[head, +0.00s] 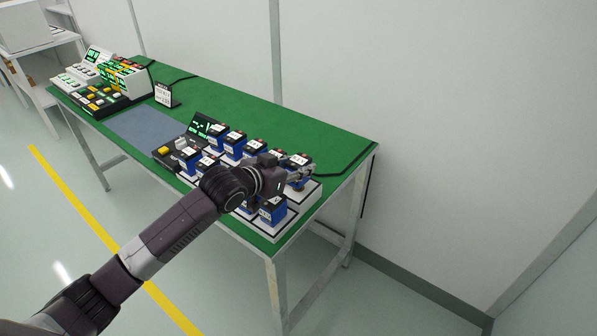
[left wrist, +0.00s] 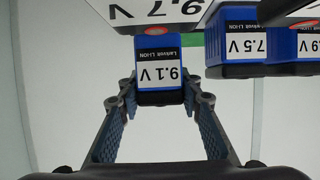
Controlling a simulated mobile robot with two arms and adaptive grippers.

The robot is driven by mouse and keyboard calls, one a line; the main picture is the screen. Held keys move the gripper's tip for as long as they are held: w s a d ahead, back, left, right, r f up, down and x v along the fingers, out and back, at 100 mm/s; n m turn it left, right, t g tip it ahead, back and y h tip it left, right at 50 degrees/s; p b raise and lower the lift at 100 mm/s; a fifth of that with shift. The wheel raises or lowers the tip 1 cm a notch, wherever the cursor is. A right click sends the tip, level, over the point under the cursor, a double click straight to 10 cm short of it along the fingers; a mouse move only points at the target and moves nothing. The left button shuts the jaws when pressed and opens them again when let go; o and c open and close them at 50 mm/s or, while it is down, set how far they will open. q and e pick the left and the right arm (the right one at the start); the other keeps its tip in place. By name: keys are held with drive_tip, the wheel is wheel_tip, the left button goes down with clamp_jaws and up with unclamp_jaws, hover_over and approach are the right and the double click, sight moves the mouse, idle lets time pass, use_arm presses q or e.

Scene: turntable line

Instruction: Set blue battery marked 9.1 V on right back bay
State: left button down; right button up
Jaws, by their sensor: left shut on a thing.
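The blue battery marked 9.1 V (left wrist: 160,68) shows in the left wrist view with its label upside down. My left gripper (left wrist: 160,104) is shut on it, one fingertip on each side. In the head view my left gripper (head: 300,173) is over the right back part of the white battery rack (head: 311,192). The wrist and fingers hide much of the battery and the right back bay there, so I cannot tell whether the battery touches the rack. My right gripper is not in view.
Several other blue batteries stand in rows on the rack, one (head: 272,210) at the front right. The green tabletop (head: 300,130) behind is clear.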

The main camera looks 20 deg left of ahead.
use_arm(q)
drive_tip(key=shift+f, duration=1)
drive_tip(key=shift+f, duration=0.1)
drive_tip(key=c, duration=1.4)
unclamp_jaws()
drive_tip(key=v, duration=1.2)
drive_tip(key=shift+b, duration=0.3)
